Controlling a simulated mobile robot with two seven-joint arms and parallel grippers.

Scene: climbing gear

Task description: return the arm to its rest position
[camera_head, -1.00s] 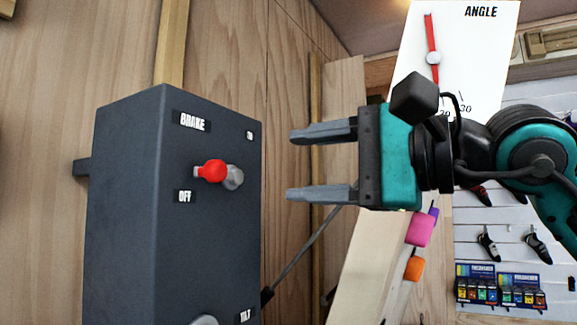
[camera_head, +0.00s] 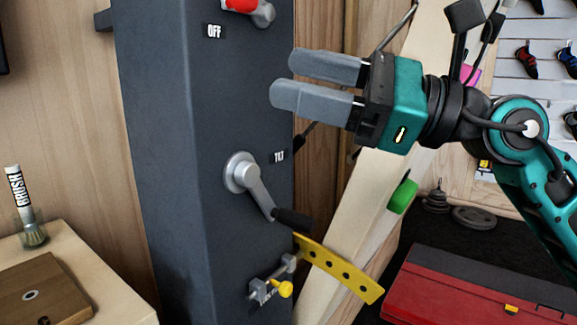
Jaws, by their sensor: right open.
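My right gripper (camera_head: 293,80) is open and empty, with its two grey fingers apart and pointing left. It is in front of the dark grey control box (camera_head: 180,150), below and right of the red-tipped brake lever (camera_head: 241,6). The lever is cut off by the top edge of the head view. My right arm (camera_head: 535,185) comes in from the right. My left gripper does not show.
A tilt crank (camera_head: 258,188) sticks out of the box below the gripper. A yellow drilled bar (camera_head: 340,270) and a clamp with yellow knob (camera_head: 270,289) are lower. A red case (camera_head: 480,290) lies at right, a brush jar (camera_head: 30,230) and wooden board (camera_head: 40,292) at left.

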